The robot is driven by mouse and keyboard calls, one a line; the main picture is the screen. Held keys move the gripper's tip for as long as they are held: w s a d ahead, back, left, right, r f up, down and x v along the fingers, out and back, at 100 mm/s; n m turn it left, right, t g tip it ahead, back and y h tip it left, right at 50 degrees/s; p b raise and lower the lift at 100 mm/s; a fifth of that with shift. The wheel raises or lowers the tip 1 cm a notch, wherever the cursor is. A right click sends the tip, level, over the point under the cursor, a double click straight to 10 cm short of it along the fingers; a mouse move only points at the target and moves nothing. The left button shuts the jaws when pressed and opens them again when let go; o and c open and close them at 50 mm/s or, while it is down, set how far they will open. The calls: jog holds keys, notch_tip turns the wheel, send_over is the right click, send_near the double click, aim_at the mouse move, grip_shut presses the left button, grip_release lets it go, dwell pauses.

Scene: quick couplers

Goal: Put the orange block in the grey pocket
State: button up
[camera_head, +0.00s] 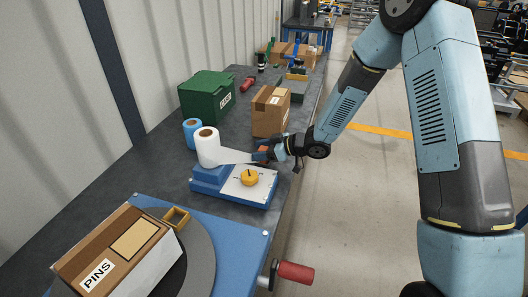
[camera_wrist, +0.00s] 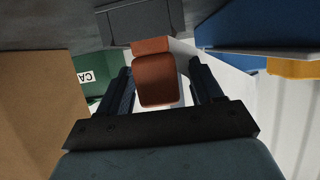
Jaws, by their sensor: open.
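The orange block (camera_wrist: 158,80) is between the two open fingers of my gripper (camera_wrist: 162,92) in the wrist view, with a gap showing on each side. In the head view, my gripper (camera_head: 272,151) is beside the small orange block (camera_head: 263,149), behind the blue-and-white unit. A dark grey block-like holder (camera_wrist: 140,20) adjoins the orange block in the wrist view and may be the grey pocket. I cannot tell whether the orange block sits inside it or only against it. The pocket's opening is hidden.
A blue unit (camera_head: 208,182) with a yellow knob (camera_head: 249,177) stands in front of my gripper. A white roll (camera_head: 208,150) is to its left, a cardboard box (camera_head: 268,112) behind it, and a green box (camera_head: 208,95) further left. A PINS box (camera_head: 112,256) is nearer.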

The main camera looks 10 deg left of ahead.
jog(key=v, duration=1.2)
